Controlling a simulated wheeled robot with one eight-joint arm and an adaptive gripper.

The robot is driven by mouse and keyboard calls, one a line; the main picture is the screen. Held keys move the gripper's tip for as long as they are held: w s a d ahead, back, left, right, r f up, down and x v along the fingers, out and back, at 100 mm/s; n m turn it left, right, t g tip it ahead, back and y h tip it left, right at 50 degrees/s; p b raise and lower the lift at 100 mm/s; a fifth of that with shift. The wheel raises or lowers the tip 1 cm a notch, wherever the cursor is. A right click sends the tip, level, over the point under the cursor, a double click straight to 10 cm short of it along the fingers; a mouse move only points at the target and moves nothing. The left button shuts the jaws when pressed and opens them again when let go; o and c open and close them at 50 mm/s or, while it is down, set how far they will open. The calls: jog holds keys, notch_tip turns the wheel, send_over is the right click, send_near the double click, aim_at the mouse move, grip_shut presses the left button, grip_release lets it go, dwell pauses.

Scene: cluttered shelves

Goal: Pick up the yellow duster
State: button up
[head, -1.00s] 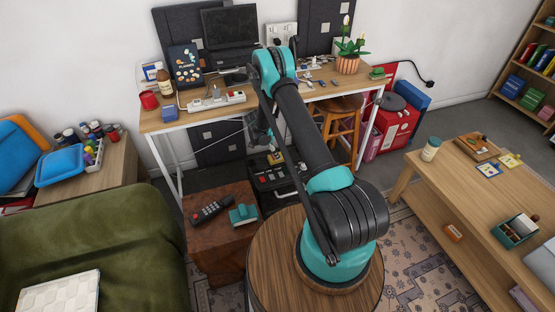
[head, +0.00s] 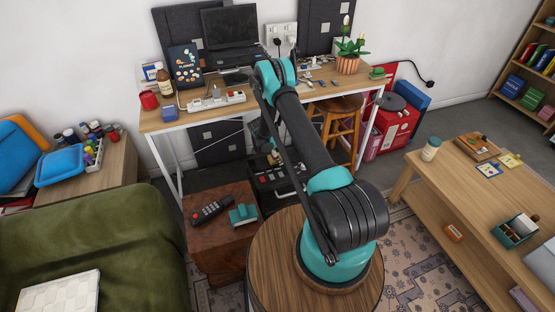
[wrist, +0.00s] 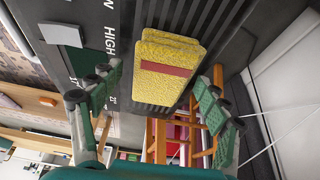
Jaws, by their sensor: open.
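The yellow duster (wrist: 172,60) is a rough yellow block with a red band. In the wrist view it lies on a dark ribbed surface with white lettering, a little above the picture's middle. My gripper (wrist: 158,84) is open, with one green finger to the left of the duster and one to the right. The duster appears apart from both fingers, and nothing is held. In the head view my arm hides most of my gripper and nearly all of the duster.
A black case (head: 268,182) stands on the floor below the desk (head: 200,118). A wooden stool (head: 338,118) is close on its right. A brown side table (head: 222,238) with a remote (head: 211,210) and a teal object (head: 242,214) stands in front.

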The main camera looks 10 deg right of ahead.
jog(key=shift+f, duration=0.1)
jog(key=shift+c, duration=0.3)
jog(key=c, duration=1.1)
